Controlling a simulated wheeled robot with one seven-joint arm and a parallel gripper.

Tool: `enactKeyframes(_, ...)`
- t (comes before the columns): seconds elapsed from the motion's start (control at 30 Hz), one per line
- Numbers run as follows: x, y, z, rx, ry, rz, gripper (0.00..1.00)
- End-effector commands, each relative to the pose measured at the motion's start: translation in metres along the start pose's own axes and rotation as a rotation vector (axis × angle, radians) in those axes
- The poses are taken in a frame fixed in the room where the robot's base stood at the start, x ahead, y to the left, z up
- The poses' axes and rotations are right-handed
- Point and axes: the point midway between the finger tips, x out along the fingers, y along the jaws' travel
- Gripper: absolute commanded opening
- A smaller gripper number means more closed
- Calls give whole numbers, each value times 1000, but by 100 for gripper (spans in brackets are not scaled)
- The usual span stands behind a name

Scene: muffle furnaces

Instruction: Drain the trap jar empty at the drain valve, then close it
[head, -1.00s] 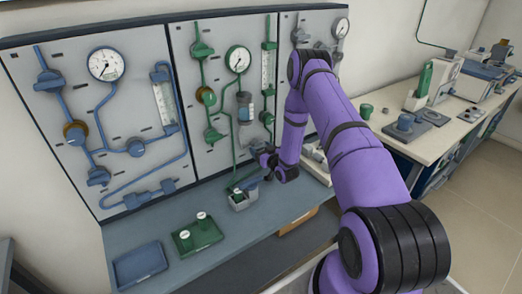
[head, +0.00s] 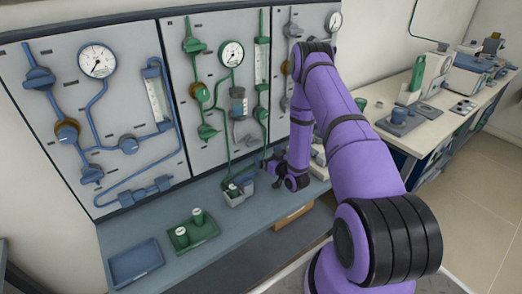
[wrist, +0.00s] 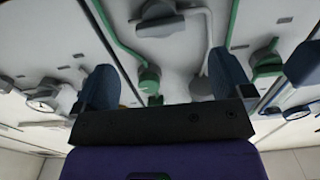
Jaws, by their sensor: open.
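The trap jar (head: 239,106) is on the middle panel, below the round gauge, with a dark cap and a clear-grey body. Its liquid level is too small to tell. A blurred grey shape shows just under it. A green pipe runs down to a grey open box (head: 238,199) on the bench. I cannot make out the drain valve or its position for sure. My gripper (head: 274,167) is right of the box, above the bench and close to the panel. In the wrist view its two blue fingers (wrist: 164,82) are wide apart with nothing gripped. A green fitting (wrist: 150,80) shows beyond them.
Blue piping and a gauge (head: 97,61) cover the left panel. A side counter (head: 412,140) with equipment stands at right.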

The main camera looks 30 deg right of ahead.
Motion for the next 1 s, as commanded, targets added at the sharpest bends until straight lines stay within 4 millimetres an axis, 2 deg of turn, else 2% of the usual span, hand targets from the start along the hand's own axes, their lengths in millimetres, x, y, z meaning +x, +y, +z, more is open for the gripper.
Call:
enactKeyframes(0.1,-14,0,1,0,-2,0,98)
enactKeyframes(0.23,-21,0,1,0,-2,0,98)
enactKeyframes(1.0,-22,0,0,0,-1,0,98)
